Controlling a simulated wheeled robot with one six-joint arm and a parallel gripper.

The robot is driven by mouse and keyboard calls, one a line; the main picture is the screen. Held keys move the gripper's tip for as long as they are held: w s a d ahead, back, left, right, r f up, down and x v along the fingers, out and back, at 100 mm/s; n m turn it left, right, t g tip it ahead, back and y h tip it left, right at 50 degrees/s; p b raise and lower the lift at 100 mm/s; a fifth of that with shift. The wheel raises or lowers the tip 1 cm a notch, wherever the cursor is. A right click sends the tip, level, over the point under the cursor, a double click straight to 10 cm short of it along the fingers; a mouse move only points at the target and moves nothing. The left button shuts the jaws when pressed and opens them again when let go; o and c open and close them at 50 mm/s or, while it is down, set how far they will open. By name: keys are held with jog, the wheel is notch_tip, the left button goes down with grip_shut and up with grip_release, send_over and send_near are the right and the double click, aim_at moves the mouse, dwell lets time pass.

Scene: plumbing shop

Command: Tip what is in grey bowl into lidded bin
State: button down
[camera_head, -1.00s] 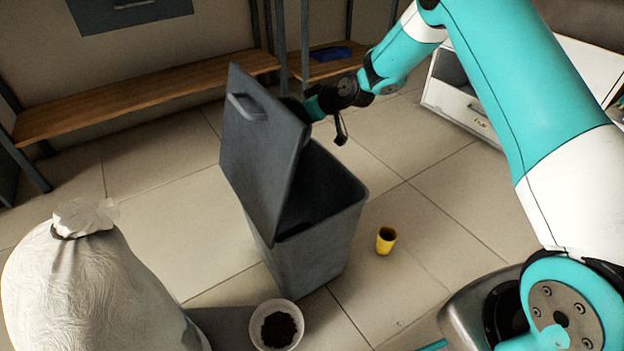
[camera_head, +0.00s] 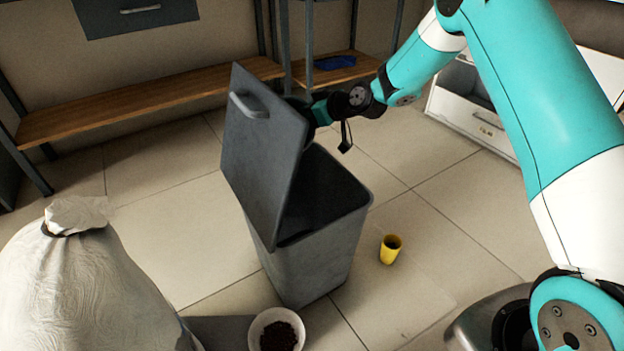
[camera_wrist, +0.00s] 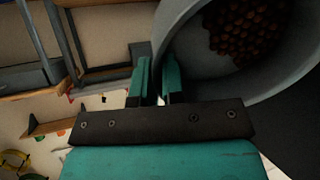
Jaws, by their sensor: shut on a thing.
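The lidded bin (camera_head: 318,255) is a tall grey bin on the tiled floor. Its lid (camera_head: 262,160) stands open and steep on the left, and the dark mouth shows. My gripper is mostly hidden behind the lid in the head view. In the wrist view my gripper (camera_wrist: 158,82) is shut on the wall of the grey bowl (camera_wrist: 200,75). The bowl holds many small reddish-brown round pieces (camera_wrist: 248,32). The bowl is hidden behind the lid in the head view.
A yellow cup (camera_head: 390,249) stands right of the bin. A white bowl of dark stuff (camera_head: 264,318) sits at the front, beside a tied white sack (camera_head: 90,285). A wooden bench (camera_head: 140,100) runs along the back wall. Floor between bin and bench is clear.

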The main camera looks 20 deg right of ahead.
jog(key=shift+s+d+r+t+y+b, duration=0.25)
jog(key=shift+s+t+y+b, duration=0.3)
jog(key=shift+b, duration=1.25)
jog(key=shift+s+d+r+t+y+b, duration=0.15)
jog(key=shift+s+d+t+y+b, duration=0.55)
jog(key=shift+b, duration=1.45)
jog(key=shift+s+d+r+t+b, duration=0.15)
jog(key=shift+s+t+b, duration=0.6)
jog(key=shift+b, duration=1.3)
